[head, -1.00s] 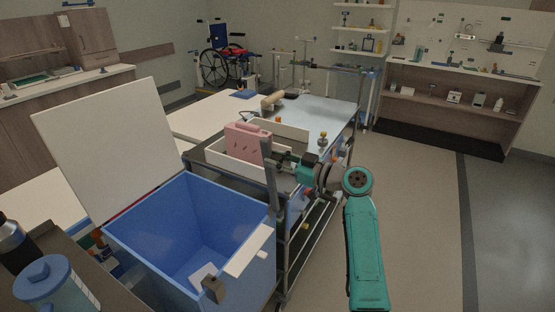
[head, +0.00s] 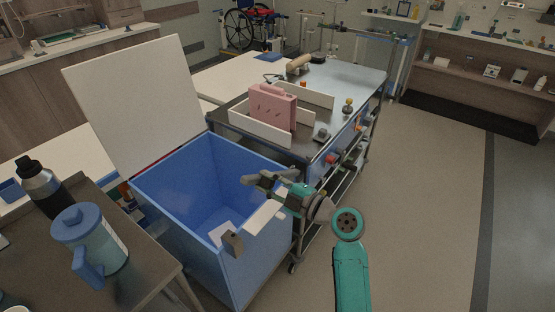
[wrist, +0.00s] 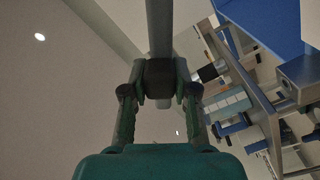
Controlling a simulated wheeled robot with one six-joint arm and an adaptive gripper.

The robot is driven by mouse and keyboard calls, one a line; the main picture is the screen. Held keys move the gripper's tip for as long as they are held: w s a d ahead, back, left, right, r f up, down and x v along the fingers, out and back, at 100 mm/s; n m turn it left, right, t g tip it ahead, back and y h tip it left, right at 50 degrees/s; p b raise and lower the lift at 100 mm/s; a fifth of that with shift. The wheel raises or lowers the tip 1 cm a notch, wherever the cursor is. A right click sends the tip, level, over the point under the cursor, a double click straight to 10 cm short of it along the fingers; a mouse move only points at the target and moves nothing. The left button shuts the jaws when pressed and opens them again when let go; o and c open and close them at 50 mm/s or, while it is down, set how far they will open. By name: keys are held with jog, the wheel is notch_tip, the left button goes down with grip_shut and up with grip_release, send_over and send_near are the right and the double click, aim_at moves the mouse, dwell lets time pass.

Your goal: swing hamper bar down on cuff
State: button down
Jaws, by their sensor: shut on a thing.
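The blue hamper (head: 190,185) stands open in the head view, its white lid (head: 135,100) tilted up at the back left. My gripper (head: 268,183) is over the hamper's right rim, shut on the grey bar (head: 252,180). The bar (wrist: 160,25) also runs up from between the fingers (wrist: 160,80) in the wrist view. In the head view the bar looks short, and my fingers partly hide it. A grey-brown block (head: 232,243), probably the cuff, sits on the hamper's front rim, below and left of my gripper. The bar appears apart from it.
A white plate (head: 262,218) lies along the hamper's front right rim. A steel trolley (head: 350,80) with a pink case (head: 272,107) stands behind. A dark table (head: 135,265) with a blue-lidded jug (head: 92,240) is at front left. The floor (head: 420,200) at right is clear.

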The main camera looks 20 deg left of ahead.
jog(key=s+f+n, duration=0.1)
jog(key=f, duration=0.1)
jog(key=s+f+n, duration=0.1)
jog(key=f+n, duration=0.1)
jog(key=f, duration=0.1)
jog(key=s+a+f+n, duration=0.1)
jog(key=f, duration=0.2)
jog(key=shift+s+a+f, duration=0.1)
jog(key=shift+s+f, duration=0.05)
jog(key=shift+f, duration=0.05)
jog(key=shift+s+f+n, duration=0.15)
jog(key=shift+f+n, duration=0.55)
jog(key=shift+f, duration=0.3)
jog(key=c, duration=0.9)
grip_release()
jog(key=v, duration=1.2)
